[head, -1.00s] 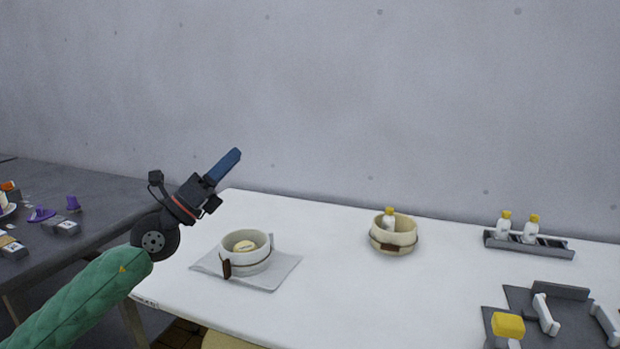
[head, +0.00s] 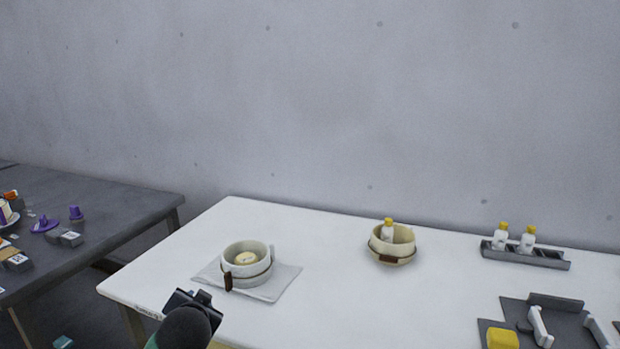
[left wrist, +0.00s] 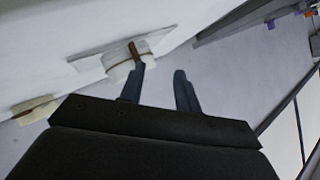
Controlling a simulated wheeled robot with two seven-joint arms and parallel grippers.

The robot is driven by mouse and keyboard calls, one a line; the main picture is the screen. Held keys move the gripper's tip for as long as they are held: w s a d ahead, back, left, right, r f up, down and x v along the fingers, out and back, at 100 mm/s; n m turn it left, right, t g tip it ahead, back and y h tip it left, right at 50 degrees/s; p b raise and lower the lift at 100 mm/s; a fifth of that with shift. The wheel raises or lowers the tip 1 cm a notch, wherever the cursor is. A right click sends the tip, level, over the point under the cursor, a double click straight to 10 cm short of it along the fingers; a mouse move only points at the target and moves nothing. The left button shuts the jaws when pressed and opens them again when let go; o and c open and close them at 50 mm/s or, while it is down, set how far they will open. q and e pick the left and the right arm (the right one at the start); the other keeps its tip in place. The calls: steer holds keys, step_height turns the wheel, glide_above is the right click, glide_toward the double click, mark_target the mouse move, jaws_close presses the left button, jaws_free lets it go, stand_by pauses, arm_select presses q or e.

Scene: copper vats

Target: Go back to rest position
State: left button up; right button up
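My left gripper (head: 190,303) is low at the front left edge of the white table in the head view, seen partly from behind. In the left wrist view its two blue fingers (left wrist: 160,88) stand apart with nothing between them. A white pot (head: 247,266) with a brown tab sits on a grey cloth (head: 283,284), beyond the gripper and apart from it in the head view. A round yellowish thing lies in the pot. The pot also shows in the left wrist view (left wrist: 118,68). My right gripper is in neither view.
A cream bowl (head: 402,246) holding a yellow-capped bottle (head: 387,230) stands mid-table. A grey rack (head: 552,262) with two bottles is at the back right. A dark grey board (head: 562,318) with white handles lies front right, by a yellow block (head: 502,339). A dark table (head: 110,203) with small items stands left.

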arm_select(q)
steer(key=s+d+f+g+h+p, duration=0.1)
steer(key=s+d+f+g+p, duration=0.1)
steer(key=s+f, duration=0.6)
steer(key=s+d+f+n+g+h+p, duration=0.1)
steer(key=s+d+f+g, duration=0.3)
steer(key=s, duration=1.1)
steer(key=s+d+f+n+g+h+p, duration=0.1)
steer(key=s+d+f+g+h+p, duration=0.2)
steer(key=s+f, duration=0.8)
steer(key=shift+s+d+f+g+p, duration=0.35)
steer(key=shift+s+d+g+p, duration=0.35)
steer(key=shift+d, duration=0.45)
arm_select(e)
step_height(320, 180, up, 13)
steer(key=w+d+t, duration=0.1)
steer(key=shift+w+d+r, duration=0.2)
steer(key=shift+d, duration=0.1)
arm_select(q)
steer(key=shift+s, duration=0.1)
